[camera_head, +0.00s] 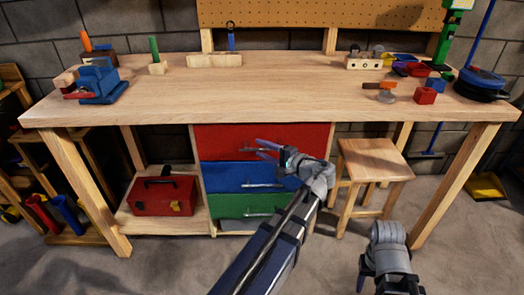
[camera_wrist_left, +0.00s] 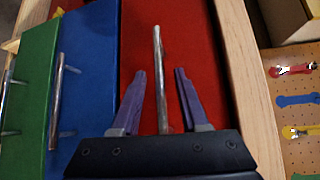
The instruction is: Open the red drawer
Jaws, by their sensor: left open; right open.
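The red drawer (camera_head: 225,142) is the top one in the unit under the workbench, and its front looks flush with the drawers below. Its front also fills the middle of the left wrist view (camera_wrist_left: 205,50). My left gripper (camera_head: 266,150) is in front of it. In the left wrist view, the left gripper (camera_wrist_left: 161,88) is open, with its two purple fingers on either side of the drawer's metal bar handle (camera_wrist_left: 158,55). The fingers look apart from the bar. My right gripper (camera_head: 388,282) is open and low at the front right, away from the drawers.
A blue drawer (camera_head: 225,175) and a green drawer (camera_head: 225,206) lie below the red one. A wooden stool (camera_head: 372,160) stands close to the right. A red toolbox (camera_head: 160,195) sits on the shelf to the left. The workbench top (camera_head: 270,90) overhangs the drawers.

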